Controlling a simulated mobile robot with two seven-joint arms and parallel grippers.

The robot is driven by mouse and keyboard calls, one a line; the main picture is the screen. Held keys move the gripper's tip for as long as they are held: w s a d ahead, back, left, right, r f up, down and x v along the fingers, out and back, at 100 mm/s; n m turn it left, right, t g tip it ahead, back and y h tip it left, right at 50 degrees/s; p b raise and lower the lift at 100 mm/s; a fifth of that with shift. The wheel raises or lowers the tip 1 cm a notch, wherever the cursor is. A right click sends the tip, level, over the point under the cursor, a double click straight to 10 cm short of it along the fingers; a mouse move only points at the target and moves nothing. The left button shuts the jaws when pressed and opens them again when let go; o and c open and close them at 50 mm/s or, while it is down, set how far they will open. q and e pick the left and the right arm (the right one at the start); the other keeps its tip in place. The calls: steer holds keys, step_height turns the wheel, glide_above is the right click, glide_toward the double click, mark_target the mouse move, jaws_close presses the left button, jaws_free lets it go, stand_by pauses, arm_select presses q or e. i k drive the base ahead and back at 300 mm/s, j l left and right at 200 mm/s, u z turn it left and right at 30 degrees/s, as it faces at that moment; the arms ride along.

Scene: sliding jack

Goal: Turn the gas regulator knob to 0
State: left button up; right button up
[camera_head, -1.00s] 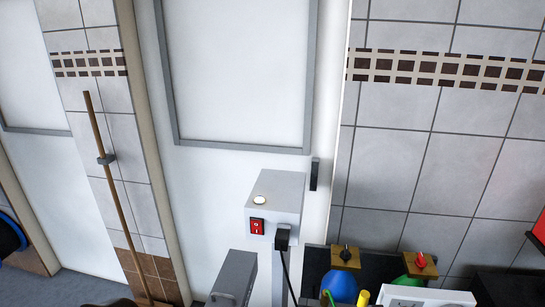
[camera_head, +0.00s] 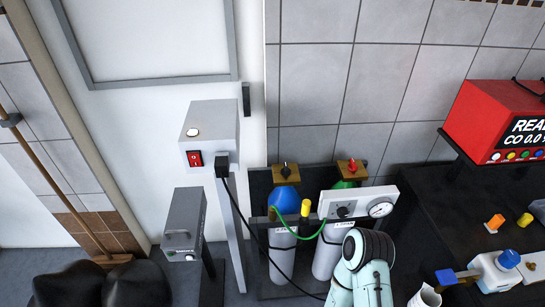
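The white gas regulator box (camera_head: 366,201) stands in the middle right of the head view, in front of the tiled wall. A black knob (camera_head: 344,211) sits on its front, left of a round white gauge (camera_head: 381,210). The knob's markings are too small to read. A pale green and black arm link that looks like mine rises from the bottom, just below the box, and covers part of the cylinder under it. No gripper fingers show for either arm.
Grey gas cylinders (camera_head: 282,255) with a green hose (camera_head: 305,237) stand below the regulator. A red CO analyser (camera_head: 502,120) sits at the right. A white power box (camera_head: 209,132) on a post and a grey device (camera_head: 185,225) stand left. Small items lie on the dark right-hand bench.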

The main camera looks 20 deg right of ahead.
mark_target(342, 212)
steer(key=z, duration=1.6)
steer(key=i+j, duration=0.05)
